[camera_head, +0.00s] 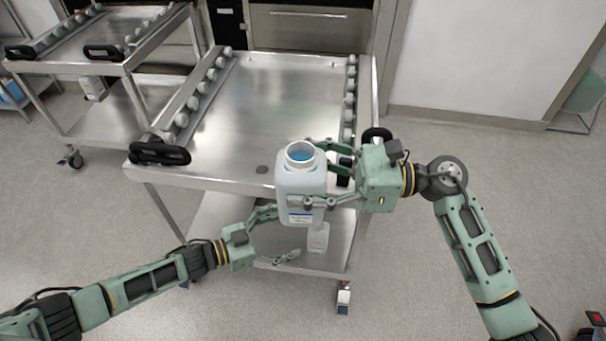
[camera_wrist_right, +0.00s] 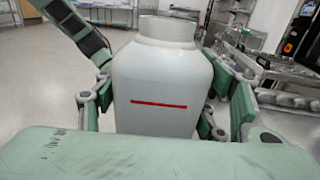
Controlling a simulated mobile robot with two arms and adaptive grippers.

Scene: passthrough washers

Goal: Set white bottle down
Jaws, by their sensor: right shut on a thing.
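The white bottle (camera_head: 299,181) is upright in the head view, with an open neck showing blue inside. My right gripper (camera_head: 318,173) is shut on it from the right, with fingers on both its sides. The bottle is in front of the near edge of the steel cart's top (camera_head: 285,110). In the right wrist view the bottle (camera_wrist_right: 165,85) fills the middle, with a red line on its side, between the fingers. My left gripper (camera_head: 280,234) is open and empty, below and left of the bottle, its fingers apart.
The cart top is bare between two side rails of rollers. A smaller white bottle (camera_head: 318,237) stands on the cart's lower shelf (camera_head: 215,220). A white wall is at the right.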

